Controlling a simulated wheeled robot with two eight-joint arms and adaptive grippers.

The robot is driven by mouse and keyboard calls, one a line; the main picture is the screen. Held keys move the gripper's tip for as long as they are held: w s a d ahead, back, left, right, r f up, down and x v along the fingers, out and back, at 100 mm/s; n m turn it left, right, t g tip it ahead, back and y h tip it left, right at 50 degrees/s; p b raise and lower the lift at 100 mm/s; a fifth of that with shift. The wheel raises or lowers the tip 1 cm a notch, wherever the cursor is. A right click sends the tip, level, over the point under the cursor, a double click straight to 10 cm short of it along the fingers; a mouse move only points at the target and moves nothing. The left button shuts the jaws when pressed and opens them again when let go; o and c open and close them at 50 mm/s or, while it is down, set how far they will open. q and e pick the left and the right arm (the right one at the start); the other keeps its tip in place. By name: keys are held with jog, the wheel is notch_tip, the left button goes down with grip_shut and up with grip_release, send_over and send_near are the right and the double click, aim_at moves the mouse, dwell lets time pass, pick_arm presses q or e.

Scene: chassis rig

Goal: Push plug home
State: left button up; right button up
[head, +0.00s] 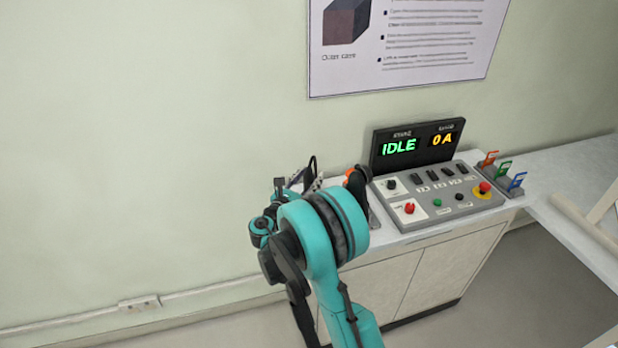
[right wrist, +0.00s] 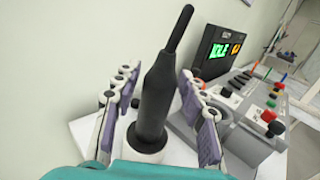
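The black plug (right wrist: 157,95) stands between the fingers of my right gripper (right wrist: 159,80) in the right wrist view, with a thin black cable or stem rising from its top. Its lower end meets a white round part (right wrist: 143,150); how deep it sits there cannot be told. The two padded fingers are apart, with a gap showing on each side of the plug. In the head view my right gripper (head: 300,187) is largely hidden behind my teal arm, at the left end of the bench. My left gripper is out of view.
A control panel (head: 437,197) stands to the right; its display (head: 417,145) reads IDLE and 0 A. An orange and black handle-like part (head: 356,181) stands close right of my gripper. Coloured tags (head: 503,170) stand farther right. A wall rises behind.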

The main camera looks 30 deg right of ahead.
jog(key=shift+a, duration=0.1)
jog(key=v, duration=1.2)
dwell(0.4)
